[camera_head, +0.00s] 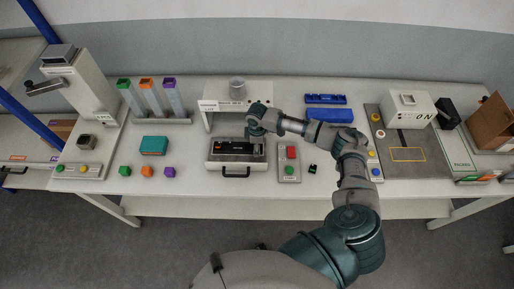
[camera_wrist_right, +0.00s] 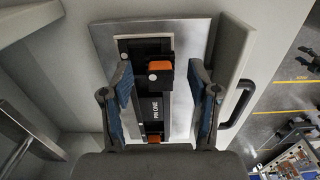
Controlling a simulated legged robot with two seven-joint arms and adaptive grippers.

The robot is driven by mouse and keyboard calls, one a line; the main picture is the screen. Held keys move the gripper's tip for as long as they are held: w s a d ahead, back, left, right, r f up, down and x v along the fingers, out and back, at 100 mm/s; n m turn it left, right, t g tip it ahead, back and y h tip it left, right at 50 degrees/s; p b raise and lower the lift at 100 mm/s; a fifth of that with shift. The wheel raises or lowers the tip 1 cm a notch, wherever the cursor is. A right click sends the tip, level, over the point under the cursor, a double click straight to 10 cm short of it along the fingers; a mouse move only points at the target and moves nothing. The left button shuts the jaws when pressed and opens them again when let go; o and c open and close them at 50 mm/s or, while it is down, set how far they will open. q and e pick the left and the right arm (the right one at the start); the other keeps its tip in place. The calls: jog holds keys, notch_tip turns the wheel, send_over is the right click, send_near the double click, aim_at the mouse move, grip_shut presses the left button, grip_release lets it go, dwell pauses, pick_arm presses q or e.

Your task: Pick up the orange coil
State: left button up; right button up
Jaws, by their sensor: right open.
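My right gripper (camera_head: 252,135) is over the metal-topped box with a black handle (camera_head: 217,157). In the right wrist view it (camera_wrist_right: 162,85) is open, with one blue-padded finger on each side of a black device (camera_wrist_right: 153,100) marked with white letters. The device carries an orange piece (camera_wrist_right: 160,65) at its far end and another orange piece (camera_wrist_right: 153,138) at its near end. Contact between fingers and device cannot be told. An orange cube (camera_head: 147,172) lies on the table between a green and a purple cube. No thing is clearly recognisable as a coil. My left gripper is not in view.
A teal block (camera_head: 154,145) lies to the left, and blue bins (camera_head: 328,108) stand back right.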

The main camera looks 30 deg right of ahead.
jog(key=shift+f, duration=0.15)
jog(key=shift+d, duration=0.15)
jog(key=c, duration=1.1)
